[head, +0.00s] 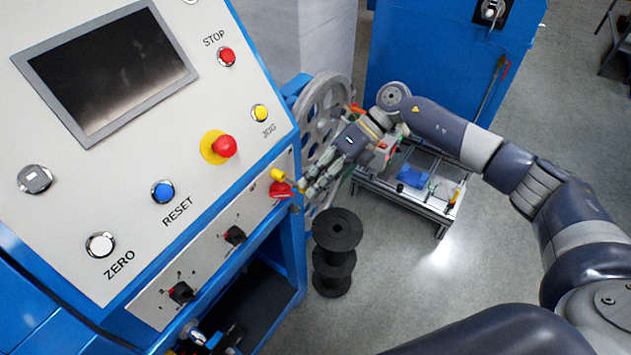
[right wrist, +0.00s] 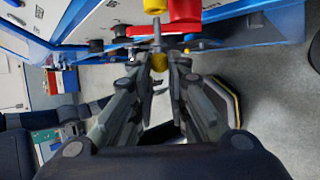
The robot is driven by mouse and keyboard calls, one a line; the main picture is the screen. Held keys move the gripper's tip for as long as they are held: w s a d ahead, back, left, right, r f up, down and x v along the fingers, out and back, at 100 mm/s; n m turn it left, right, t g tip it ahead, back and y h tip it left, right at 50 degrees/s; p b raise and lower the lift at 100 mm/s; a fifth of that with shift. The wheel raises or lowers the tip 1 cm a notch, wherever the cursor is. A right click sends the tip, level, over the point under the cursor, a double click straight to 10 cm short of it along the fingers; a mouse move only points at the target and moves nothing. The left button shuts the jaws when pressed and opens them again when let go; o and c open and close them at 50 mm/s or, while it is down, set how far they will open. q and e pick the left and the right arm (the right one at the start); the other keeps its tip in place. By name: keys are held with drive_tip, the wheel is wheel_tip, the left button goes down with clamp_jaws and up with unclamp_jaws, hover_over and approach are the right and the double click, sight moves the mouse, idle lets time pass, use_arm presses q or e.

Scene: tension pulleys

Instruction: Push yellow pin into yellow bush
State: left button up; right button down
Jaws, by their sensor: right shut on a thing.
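My right gripper (head: 307,190) is beside the right edge of the machine's control panel. In the right wrist view its fingers (right wrist: 159,75) are closed around a small yellow piece, which looks like the yellow pin (right wrist: 159,62). A thin shaft points from it toward the machine. Just beyond the tips is a yellow cylindrical part (right wrist: 155,6), likely the yellow bush, next to a red part (right wrist: 185,14). In the head view the yellow part (head: 277,175) sits above the red one (head: 281,190). I cannot tell whether pin and bush touch. My left gripper is out of view.
The control panel (head: 120,250) with buttons and a screen fills the left. A grey spoked wheel (head: 325,105) stands behind my gripper. Black spools (head: 337,230) are stacked on the floor below it. A low metal-framed cart (head: 400,205) stands to the right. Open floor lies at lower centre.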

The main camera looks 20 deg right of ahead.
sight(292, 182)
drive_tip(key=shift+w+a, duration=0.1)
drive_tip(key=shift+w, duration=0.05)
drive_tip(key=shift+w+a+b, duration=0.8)
drive_tip(key=shift+w+b, duration=0.2)
drive_tip(key=shift+w, duration=0.05)
drive_tip(key=shift+w+a, duration=0.15)
drive_tip(key=shift+a, duration=0.05)
drive_tip(key=shift+w+r+b, duration=0.15)
drive_tip(key=shift+r+b, duration=0.05)
drive_tip(key=shift+b, duration=0.15)
idle(1.0)
drive_tip(key=c, duration=1.7)
unclamp_jaws()
drive_tip(key=shift+a, duration=0.1)
drive_tip(key=shift+o, duration=1.2)
drive_tip(key=shift+w+a+f, duration=0.15)
drive_tip(key=shift+o, duration=1.1)
